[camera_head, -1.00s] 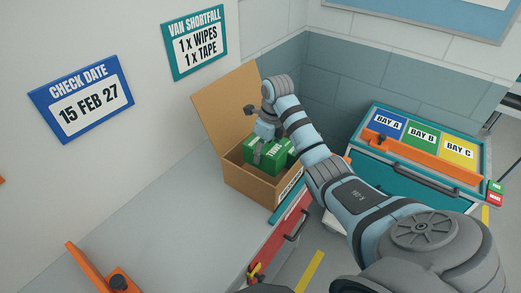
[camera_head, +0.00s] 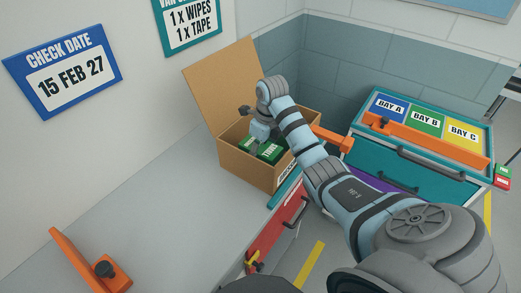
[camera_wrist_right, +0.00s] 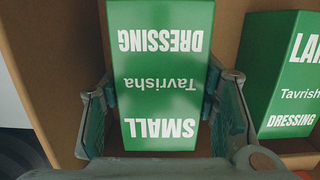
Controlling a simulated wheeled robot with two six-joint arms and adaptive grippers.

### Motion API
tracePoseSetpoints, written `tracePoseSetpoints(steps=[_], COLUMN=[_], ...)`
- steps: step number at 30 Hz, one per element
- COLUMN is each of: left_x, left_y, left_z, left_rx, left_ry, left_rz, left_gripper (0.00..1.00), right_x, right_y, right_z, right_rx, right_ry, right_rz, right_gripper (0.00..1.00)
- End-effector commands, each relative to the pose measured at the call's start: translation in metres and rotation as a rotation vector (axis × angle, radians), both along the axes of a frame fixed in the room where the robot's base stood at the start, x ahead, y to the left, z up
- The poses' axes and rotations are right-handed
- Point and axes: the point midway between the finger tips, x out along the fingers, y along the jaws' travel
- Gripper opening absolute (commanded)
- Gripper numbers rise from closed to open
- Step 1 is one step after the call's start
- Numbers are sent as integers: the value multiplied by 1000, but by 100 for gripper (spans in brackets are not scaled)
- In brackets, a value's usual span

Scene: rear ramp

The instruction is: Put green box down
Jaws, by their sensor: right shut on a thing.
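The green box marked SMALL DRESSING (camera_wrist_right: 160,75) is between the two fingers of my right gripper (camera_wrist_right: 162,110), which is shut on it. In the head view my right gripper (camera_head: 260,138) reaches down into an open cardboard carton (camera_head: 245,165) on the grey counter. Green box surfaces (camera_head: 270,152) show low inside the carton around the fingers. A second green box, marked LARGE DRESSING (camera_wrist_right: 290,80), stands to the right of the held one in the wrist view, with a gap between. The held box's underside is hidden, so I cannot tell whether it touches the carton floor. My left gripper is not in view.
The carton's raised flap (camera_head: 215,85) stands at its back left, near the wall. A teal drawer unit (camera_head: 400,165) with an orange bar (camera_head: 425,140) stands to the right. The counter (camera_head: 170,220) left of the carton is clear. An orange bracket (camera_head: 85,260) stands at front left.

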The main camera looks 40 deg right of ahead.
Motion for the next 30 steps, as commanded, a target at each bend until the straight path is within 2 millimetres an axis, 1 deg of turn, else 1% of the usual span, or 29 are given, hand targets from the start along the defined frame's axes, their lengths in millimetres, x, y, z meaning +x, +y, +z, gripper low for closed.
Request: tracePoseSetpoints(steps=[20,21,23,24,25,30], left_x=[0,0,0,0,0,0], left_y=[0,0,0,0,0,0], left_z=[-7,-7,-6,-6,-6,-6], left_rx=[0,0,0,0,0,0], left_ry=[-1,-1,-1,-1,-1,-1], left_rz=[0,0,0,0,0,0], left_gripper=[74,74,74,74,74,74], right_x=[0,0,0,0,0,0], right_y=[0,0,0,0,0,0], right_z=[-12,-11,-11,-11,-11,-11], right_rx=[0,0,0,0,0,0], right_ry=[0,0,0,0,0,0], right_rz=[0,0,0,0,0,0], right_gripper=[19,58,68,74,77,77])
